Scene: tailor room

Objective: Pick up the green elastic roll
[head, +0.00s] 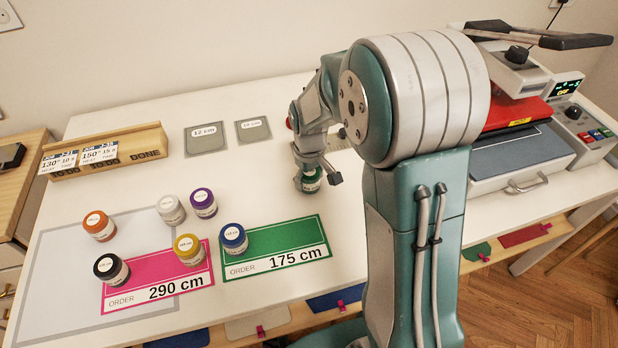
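The green elastic roll (312,183) stands on the white table behind the green order card. My gripper (315,178) is right at the roll, with its fingers about the roll's top and sides. The fingers and wrist cover part of the roll. I cannot tell whether the fingers press on it or stand open around it. The roll looks to be at table level.
Other rolls stand at the left: orange (99,225), black (111,269), white (171,209), purple (204,203), yellow (188,249) and blue (233,239). A wooden card rack (105,152) is behind them. A heat press (520,155) stands at the right.

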